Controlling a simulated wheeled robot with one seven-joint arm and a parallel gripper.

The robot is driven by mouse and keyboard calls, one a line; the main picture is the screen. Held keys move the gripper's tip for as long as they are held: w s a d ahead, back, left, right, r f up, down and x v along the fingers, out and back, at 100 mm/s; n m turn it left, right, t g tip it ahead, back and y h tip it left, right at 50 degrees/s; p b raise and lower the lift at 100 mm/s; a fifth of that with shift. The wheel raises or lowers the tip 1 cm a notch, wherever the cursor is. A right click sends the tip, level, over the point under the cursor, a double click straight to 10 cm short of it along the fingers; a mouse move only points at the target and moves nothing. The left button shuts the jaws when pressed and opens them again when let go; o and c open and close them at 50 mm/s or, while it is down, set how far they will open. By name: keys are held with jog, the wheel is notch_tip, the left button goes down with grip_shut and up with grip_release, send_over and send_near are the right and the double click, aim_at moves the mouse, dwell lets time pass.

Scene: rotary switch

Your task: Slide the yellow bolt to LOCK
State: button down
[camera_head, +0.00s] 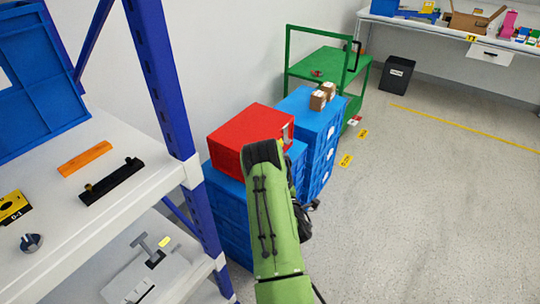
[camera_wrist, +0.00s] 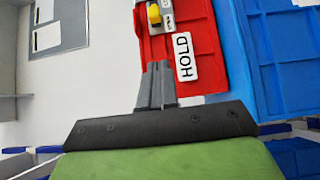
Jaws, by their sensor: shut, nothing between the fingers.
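The yellow bolt (camera_wrist: 153,14) sits in a pale fitting on the red box's face, at the top of the wrist view. A small white label (camera_wrist: 168,17) lies beside it, its lettering too small to read. The red box (camera_head: 240,128) stands on blue crates in the head view; a pale fitting shows at its right edge, but I cannot make out the bolt there. My gripper (camera_wrist: 157,72) is shut and empty. Its fingertips appear below the bolt in the wrist view, apart from it, left of a white HOLD label (camera_wrist: 184,57). My arm hides the gripper in the head view.
Blue crates (camera_head: 315,118) stand behind and right of the red box, with small cardboard boxes (camera_head: 322,95) on top. A green cart (camera_head: 318,65) stands farther back. A shelf with blue posts (camera_head: 165,75) is at left. The floor at right is open.

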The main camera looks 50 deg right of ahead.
jog(key=s+d+x, duration=0.1)
jog(key=d+x, duration=0.1)
jog(key=x, duration=0.9)
jog(key=shift+s+p, duration=0.2)
jog(key=shift+p, duration=0.15)
jog(key=shift+d+r, duration=0.1)
jog(key=shift+d, duration=0.05)
